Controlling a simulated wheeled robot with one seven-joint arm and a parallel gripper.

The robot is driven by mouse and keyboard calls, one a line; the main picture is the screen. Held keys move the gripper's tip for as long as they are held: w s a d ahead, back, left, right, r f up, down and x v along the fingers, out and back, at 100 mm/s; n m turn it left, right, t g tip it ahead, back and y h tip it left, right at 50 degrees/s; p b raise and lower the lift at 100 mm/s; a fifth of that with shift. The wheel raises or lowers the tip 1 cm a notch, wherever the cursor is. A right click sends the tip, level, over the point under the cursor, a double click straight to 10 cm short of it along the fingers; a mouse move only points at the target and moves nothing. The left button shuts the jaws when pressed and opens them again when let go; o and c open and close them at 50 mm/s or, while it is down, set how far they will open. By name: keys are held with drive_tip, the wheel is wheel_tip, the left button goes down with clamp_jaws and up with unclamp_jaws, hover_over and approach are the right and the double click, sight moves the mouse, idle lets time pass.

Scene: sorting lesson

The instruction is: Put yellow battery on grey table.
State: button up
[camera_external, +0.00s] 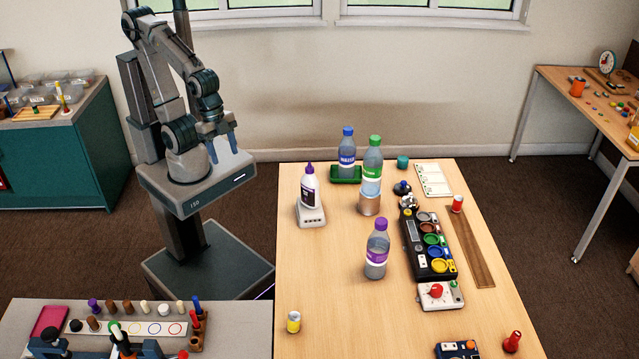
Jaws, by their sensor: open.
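A small yellow battery (293,322) with a pale band stands upright near the left edge of the wooden table (335,285), toward the front. The grey table (245,325) is at the lower left, beside the wooden table, with its top partly covered by items. My gripper (224,156) is open and empty, with blue fingers pointing down above my own base, left of the wooden table and well away from the battery.
On the wooden table are a purple-capped bottle (377,248), a glue bottle (310,186), blue- and green-capped bottles, a black sorting panel (430,245) and a red piece (512,341). The grey table holds a strip of coloured rings (128,328), pegs and a pink block (49,321).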

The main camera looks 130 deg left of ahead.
drive_tip(key=w+d+h+b, duration=0.1)
drive_tip(key=w+d, duration=0.1)
drive_tip(key=w, duration=0.9)
drive_tip(key=m+t+h+b, duration=0.1)
drive_tip(key=m+b, duration=0.2)
hover_over(294, 315)
drive_tip(key=s+a, duration=0.3)
drive_tip(key=s, duration=0.1)
wheel_tip(294, 315, down, 12)
drive_tip(key=x, duration=0.8)
drive_tip(key=shift+w+d+r, duration=0.15)
drive_tip(key=shift+w+d, duration=0.1)
drive_tip(key=shift+w, duration=0.05)
drive_tip(key=shift+d+p+x, duration=0.15)
drive_tip(key=shift+p+x, duration=0.1)
drive_tip(key=shift+x, duration=1.15)
drive_tip(key=shift+d+p+x, duration=0.15)
drive_tip(key=shift+p+x, duration=0.05)
drive_tip(key=shift+x, duration=1.15)
drive_tip(key=shift+s, duration=0.15)
clamp_jaws()
drive_tip(key=shift+r, duration=0.1)
